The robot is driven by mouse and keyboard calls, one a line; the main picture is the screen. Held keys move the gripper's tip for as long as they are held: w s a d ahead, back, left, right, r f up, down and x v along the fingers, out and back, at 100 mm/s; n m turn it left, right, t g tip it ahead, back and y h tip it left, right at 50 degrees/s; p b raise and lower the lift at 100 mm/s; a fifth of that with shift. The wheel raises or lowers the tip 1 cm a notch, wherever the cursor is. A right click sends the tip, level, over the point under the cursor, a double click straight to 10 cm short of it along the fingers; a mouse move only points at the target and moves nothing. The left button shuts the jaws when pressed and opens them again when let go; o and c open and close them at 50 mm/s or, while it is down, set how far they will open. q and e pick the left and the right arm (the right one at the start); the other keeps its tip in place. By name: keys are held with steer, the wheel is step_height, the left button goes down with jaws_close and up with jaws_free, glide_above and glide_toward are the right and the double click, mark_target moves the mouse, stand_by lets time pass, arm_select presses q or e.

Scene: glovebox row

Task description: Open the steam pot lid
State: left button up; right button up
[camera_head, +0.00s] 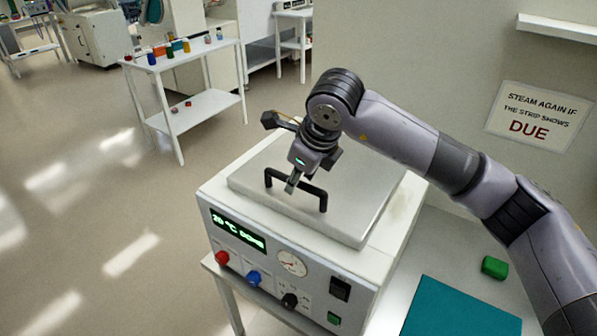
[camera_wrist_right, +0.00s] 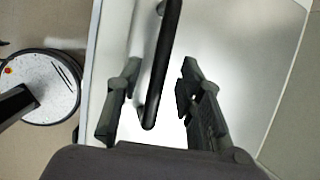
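The steam pot (camera_head: 222,200) is a white box with a front control panel, and its flat grey lid (camera_head: 350,205) lies shut on top. A black bar handle (camera_head: 312,190) stands up from the lid. My right gripper (camera_head: 293,184) is over the lid at the handle. In the right wrist view the handle (camera_wrist_right: 165,65) runs between the two fingers of my right gripper (camera_wrist_right: 160,75), which are apart with a gap on each side. My left gripper is in neither view.
The panel has a lit green display (camera_head: 237,229), a red knob (camera_head: 222,258), a blue knob (camera_head: 254,278) and a gauge (camera_head: 292,263). A teal mat (camera_head: 460,308) and a green block (camera_head: 494,267) lie on the bench at right. A sign (camera_head: 538,113) hangs on the wall behind.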

steer(key=shift+f, duration=0.25)
steer(key=shift+c, duration=0.6)
jaws_close()
steer(key=shift+w, duration=0.1)
